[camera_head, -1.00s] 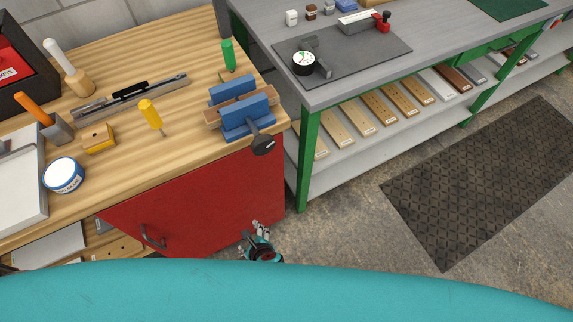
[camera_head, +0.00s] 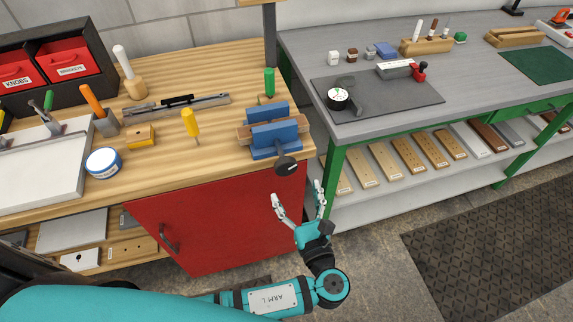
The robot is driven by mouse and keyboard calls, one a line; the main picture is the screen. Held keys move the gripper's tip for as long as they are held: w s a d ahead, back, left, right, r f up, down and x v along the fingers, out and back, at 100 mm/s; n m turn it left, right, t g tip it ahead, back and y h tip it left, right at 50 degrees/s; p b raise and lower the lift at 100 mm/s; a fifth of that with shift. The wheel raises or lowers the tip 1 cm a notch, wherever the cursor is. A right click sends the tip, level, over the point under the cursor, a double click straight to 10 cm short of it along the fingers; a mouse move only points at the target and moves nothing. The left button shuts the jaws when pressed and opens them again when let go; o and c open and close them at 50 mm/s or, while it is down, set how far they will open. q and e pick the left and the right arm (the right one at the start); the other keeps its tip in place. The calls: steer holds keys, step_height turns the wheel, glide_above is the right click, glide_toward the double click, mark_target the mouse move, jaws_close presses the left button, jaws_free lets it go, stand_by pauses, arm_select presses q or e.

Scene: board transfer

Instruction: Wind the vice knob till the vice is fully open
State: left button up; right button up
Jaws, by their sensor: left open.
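The blue vice (camera_head: 273,138) sits at the right front corner of the wooden bench. A board lies across between its two blue jaws, and any gap is too small to judge. Its black knob (camera_head: 286,165) sticks out at the front, past the bench edge. My left gripper (camera_head: 299,198) is open and empty, in front of the red cabinet's right edge, below and slightly right of the knob and apart from it. Its fingers point up toward the knob. My right gripper is not in view.
On the wooden bench (camera_head: 215,135) stand a yellow-handled screwdriver (camera_head: 191,123), a white-blue tin (camera_head: 103,162) and a green-handled tool (camera_head: 269,83). A red cabinet (camera_head: 215,220) is below. A grey table (camera_head: 440,105) with green legs stands at the right.

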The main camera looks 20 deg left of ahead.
mark_target(287, 171)
arm_select(q)
steer(key=p+x, duration=0.1)
steer(key=x, duration=0.6)
steer(key=shift+w+a, duration=0.25)
steer(key=shift+w, duration=0.1)
steer(key=shift+w+a, duration=0.25)
steer(key=shift+w, duration=0.15)
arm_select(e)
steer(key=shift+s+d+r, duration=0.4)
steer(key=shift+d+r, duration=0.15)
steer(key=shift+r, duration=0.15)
arm_select(q)
steer(key=c, duration=1.2)
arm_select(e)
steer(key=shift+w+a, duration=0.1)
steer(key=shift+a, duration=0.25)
arm_select(q)
steer(key=shift+n, duration=0.4)
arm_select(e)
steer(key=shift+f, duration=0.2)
